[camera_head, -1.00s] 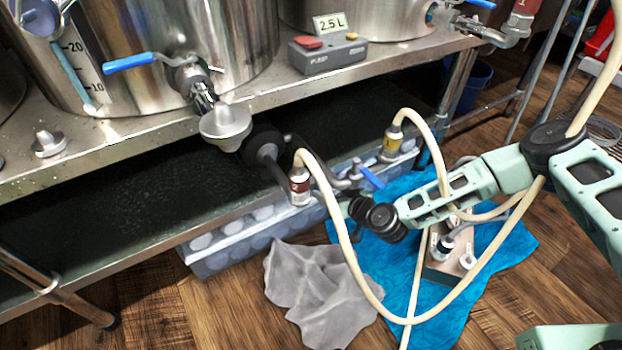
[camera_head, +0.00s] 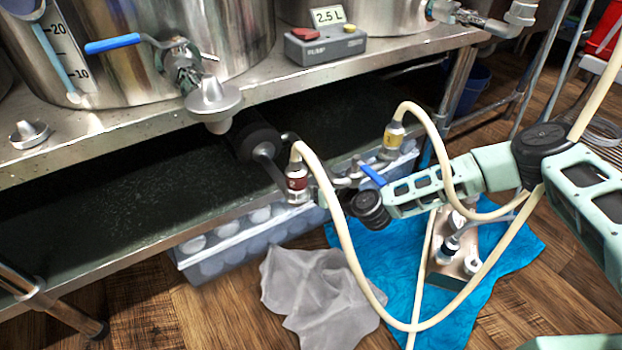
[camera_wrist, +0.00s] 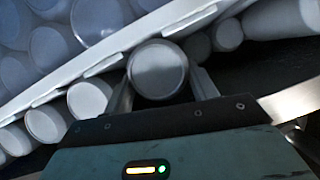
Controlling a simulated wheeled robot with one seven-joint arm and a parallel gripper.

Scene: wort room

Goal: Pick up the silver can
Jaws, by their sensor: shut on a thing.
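The silver can (camera_wrist: 158,66) shows its round, light grey end in the middle of the wrist view, with a finger on either side. My gripper (camera_wrist: 163,84) is shut on it. The can looks nearer than the other cans (camera_wrist: 89,98) beside the crate's white edge. I cannot tell whether it is clear of what is under it. In the head view my arm reaches left, low in front of the bench, toward the crate (camera_head: 190,272). The fingers and the held can cannot be made out there, behind the hose and arm.
A cream hose (camera_head: 341,240) loops in front of my arm. A blue cloth (camera_head: 395,290) lies on the floor with a metal unit (camera_head: 445,268) on it. A grey cloth (camera_head: 322,300) lies beside it. The bench edge (camera_head: 110,140) overhangs at left. Open wooden floor shows in front.

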